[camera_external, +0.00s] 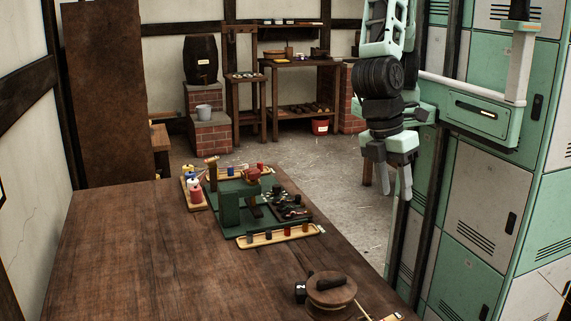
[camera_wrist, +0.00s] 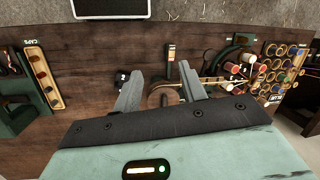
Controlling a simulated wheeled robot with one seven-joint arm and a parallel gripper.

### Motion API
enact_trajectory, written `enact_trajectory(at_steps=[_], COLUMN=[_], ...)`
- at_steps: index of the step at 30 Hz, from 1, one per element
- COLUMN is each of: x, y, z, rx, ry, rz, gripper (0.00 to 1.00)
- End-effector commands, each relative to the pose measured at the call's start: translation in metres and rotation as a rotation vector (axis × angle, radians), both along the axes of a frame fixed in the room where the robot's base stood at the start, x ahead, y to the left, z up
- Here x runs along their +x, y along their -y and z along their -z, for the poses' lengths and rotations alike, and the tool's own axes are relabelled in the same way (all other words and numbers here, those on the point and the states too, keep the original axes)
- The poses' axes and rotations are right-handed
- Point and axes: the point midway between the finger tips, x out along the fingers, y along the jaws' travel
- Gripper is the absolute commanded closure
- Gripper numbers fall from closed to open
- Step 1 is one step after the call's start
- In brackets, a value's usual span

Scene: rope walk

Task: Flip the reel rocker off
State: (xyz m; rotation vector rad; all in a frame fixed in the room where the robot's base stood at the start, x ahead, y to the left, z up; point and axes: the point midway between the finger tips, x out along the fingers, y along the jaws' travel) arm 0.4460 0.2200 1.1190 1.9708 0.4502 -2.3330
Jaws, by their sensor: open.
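My gripper (camera_external: 395,182) hangs open and empty at the right of the workbench (camera_external: 130,235), its fingers pointing down. In the wrist view my gripper (camera_wrist: 160,88) has its two fingers apart, with a round wooden reel-like piece (camera_wrist: 157,97) showing between them. That round wooden piece (camera_external: 331,290) stands at the bench's near end, with a dark bar on top.
A green fixture (camera_external: 229,208) with trays of coloured pieces stands at the bench's far end. Green lockers (camera_external: 480,185) rise on the right. In the wrist view, coloured spools (camera_wrist: 232,69) and a rack of cylinders (camera_wrist: 285,65) lie to the right. The bench's left part is bare.

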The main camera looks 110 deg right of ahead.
Motion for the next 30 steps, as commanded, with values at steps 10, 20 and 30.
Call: enact_trajectory(at_steps=[10,20,30], x=[0.018,0.024,0.024], y=[-0.067,-0.081,-0.08], z=[0.056,0.087,0.141], rx=[-0.144,-0.168,-0.169], ry=[0.099,0.17,0.167], rz=[0.205,0.247,0.246], gripper=[0.58,0.58,0.58])
